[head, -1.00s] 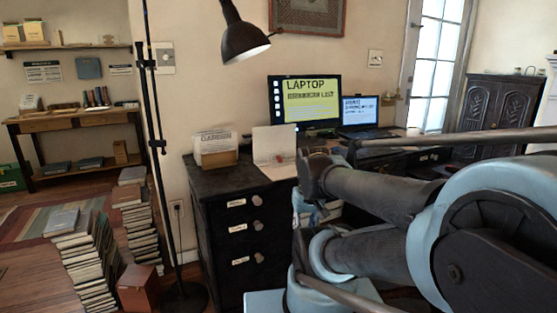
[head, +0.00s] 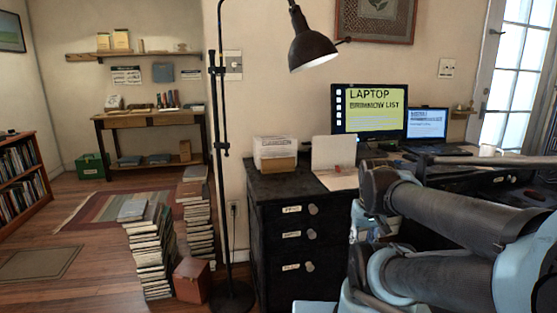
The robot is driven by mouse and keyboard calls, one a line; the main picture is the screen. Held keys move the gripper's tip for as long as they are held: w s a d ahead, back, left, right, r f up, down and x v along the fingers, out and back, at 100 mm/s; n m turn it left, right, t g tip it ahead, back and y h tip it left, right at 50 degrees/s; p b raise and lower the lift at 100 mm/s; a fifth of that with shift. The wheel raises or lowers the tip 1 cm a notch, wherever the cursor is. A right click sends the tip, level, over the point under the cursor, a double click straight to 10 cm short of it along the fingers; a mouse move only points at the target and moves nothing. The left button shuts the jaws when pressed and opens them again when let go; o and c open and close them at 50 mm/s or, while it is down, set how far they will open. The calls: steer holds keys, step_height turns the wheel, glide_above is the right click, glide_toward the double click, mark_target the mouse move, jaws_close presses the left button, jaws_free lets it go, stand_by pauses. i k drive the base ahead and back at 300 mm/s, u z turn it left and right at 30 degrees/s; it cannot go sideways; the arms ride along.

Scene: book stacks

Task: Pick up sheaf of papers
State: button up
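Two things on the black desk (head: 262,196) look like paper. One is a block of white papers (head: 273,146) with a tan lower front, at the desk's left end. The other is a pale upright sheet (head: 333,153) with a flat white sheet (head: 340,180) at its foot, just to the right. I cannot tell which is the sheaf. My arm fills the lower right and hides part of the desk. My gripper is not recognisable in view, so its state and any contact with the papers do not show.
A black floor lamp (head: 222,200) stands left of the desk, its shade (head: 310,48) overhead. A monitor (head: 368,110) and laptop (head: 427,125) are on the desk. Book stacks (head: 150,250) and a reddish box (head: 192,280) stand on the floor. Floor farther left is mostly clear.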

mark_target(277, 154)
steer(key=z, duration=1.85)
steer(key=k, duration=1.25)
steer(key=u, duration=1.8)
steer(key=i, duration=0.8)
steer(key=u, duration=0.1)
